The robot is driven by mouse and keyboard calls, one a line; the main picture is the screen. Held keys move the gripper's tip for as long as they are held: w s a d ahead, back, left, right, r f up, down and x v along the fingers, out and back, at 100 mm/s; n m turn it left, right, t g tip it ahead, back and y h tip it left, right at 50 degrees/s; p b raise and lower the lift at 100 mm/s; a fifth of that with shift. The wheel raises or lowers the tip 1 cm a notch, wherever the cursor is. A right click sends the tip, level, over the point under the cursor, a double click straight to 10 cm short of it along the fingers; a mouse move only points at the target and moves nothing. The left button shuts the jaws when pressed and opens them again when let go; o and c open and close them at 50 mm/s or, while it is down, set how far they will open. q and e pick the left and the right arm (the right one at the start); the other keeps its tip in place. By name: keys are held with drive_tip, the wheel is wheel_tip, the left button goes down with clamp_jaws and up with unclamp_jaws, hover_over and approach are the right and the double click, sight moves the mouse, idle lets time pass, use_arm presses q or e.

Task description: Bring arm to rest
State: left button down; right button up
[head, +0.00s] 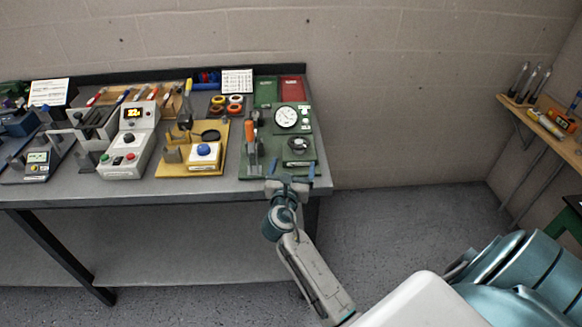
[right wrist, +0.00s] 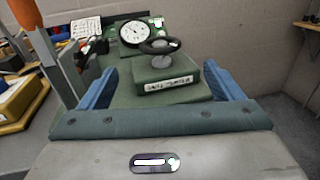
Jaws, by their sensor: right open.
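My right gripper (head: 288,183) is at the front right edge of the workbench (head: 225,187), just in front of the green fixture board (head: 305,172). Its two blue fingers stand wide apart in the right wrist view (right wrist: 165,88), with nothing between them. Beyond the fingers is a green block with a black handwheel (right wrist: 160,45) on top and a white label on its front. The handwheel also shows in the head view (head: 298,144). A round white dial gauge (head: 286,117) stands behind it. My left gripper is not in view.
An orange-handled clamp (head: 250,135) stands close to the left of the gripper. Further left are a yellow base with a blue button (head: 203,150) and a white control box (head: 128,150). A wall shelf (head: 545,130) with tools is at the right. Open floor (head: 400,215) lies between.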

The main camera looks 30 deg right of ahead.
drive_tip(key=s+a+f+m+g+y, duration=0.1)
drive_tip(key=s+f+m+g+y, duration=0.3)
drive_tip(key=s+m, duration=0.45)
drive_tip(key=s+a+f+m+g+y, duration=0.1)
drive_tip(key=s+f+m, duration=0.55)
drive_tip(key=s, duration=0.25)
drive_tip(key=s+a+m+g+y, duration=0.4)
drive_tip(key=s+a+m+y, duration=0.3)
drive_tip(key=s+m, duration=0.6)
drive_tip(key=s+d+f+n+g, duration=0.1)
drive_tip(key=s+f+g, duration=0.15)
drive_tip(key=f, duration=2.95)
drive_tip(key=s+d+f, duration=0.1)
drive_tip(key=s+f, duration=1.7)
drive_tip(key=s, duration=0.1)
drive_tip(key=shift+d+f, duration=0.2)
drive_tip(key=shift+f, duration=0.1)
